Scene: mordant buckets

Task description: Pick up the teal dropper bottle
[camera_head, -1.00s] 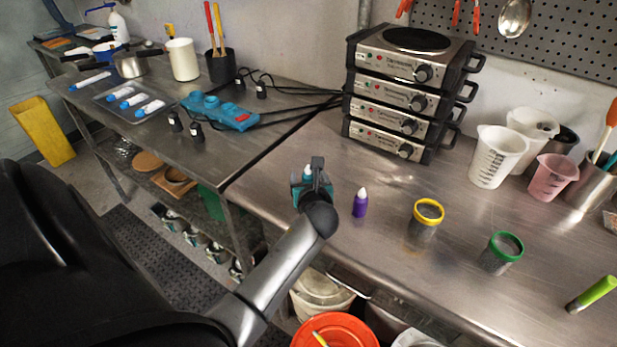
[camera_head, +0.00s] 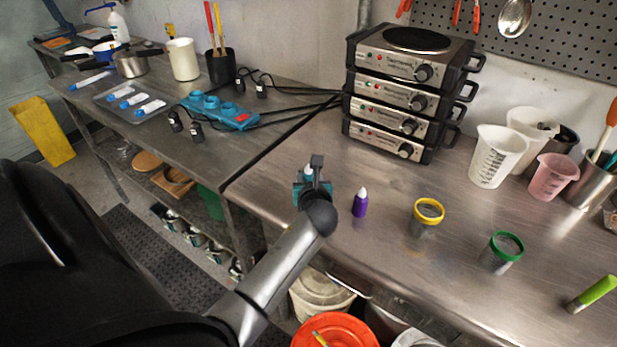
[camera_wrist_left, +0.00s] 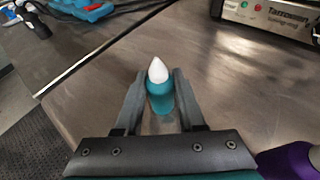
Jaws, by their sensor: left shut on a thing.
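The teal dropper bottle (camera_wrist_left: 160,98) has a white pointed cap and sits between the two fingers of my left gripper (camera_wrist_left: 158,105) in the left wrist view. The fingers are shut on its sides. In the head view my left gripper (camera_head: 313,182) is over the near left part of the steel table, and the bottle's white tip (camera_head: 308,170) shows beside it. The gripper hides most of the bottle there, and I cannot tell whether its base touches the table. My right gripper is not in view.
A purple dropper bottle (camera_head: 360,203) stands close to the right of my left gripper. Yellow-rimmed (camera_head: 428,215) and green-rimmed (camera_head: 502,250) jars stand farther right. Stacked hot plates (camera_head: 405,90) stand behind. The table's front edge is near.

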